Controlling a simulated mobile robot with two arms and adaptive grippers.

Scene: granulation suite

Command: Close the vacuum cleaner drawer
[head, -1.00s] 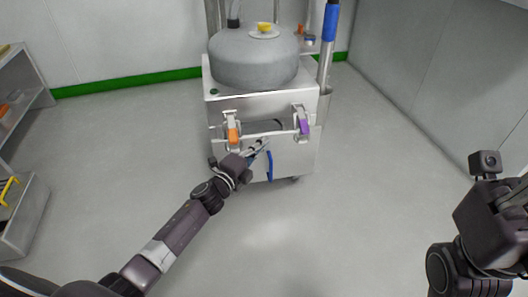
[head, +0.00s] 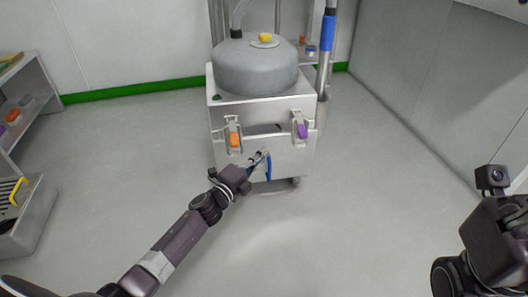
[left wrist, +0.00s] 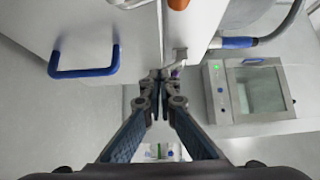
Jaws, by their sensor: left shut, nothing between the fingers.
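The vacuum cleaner (head: 255,68) is a grey-domed unit on a pale box-shaped cabinet. Its drawer front (head: 240,158), low on the cabinet, carries an upright blue handle (head: 268,167). My left gripper (head: 264,157) is shut and empty in front of the drawer, just left of the handle in the head view. In the left wrist view, the blue handle (left wrist: 85,71) lies left of the closed fingertips (left wrist: 160,78), apart from them. My right arm is at the right edge; its fingers are out of view.
An orange latch (head: 235,140) and a purple latch (head: 302,131) hang on the cabinet. A blue-gripped wand (head: 328,32) stands at its right side. The floor around the vacuum is clear.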

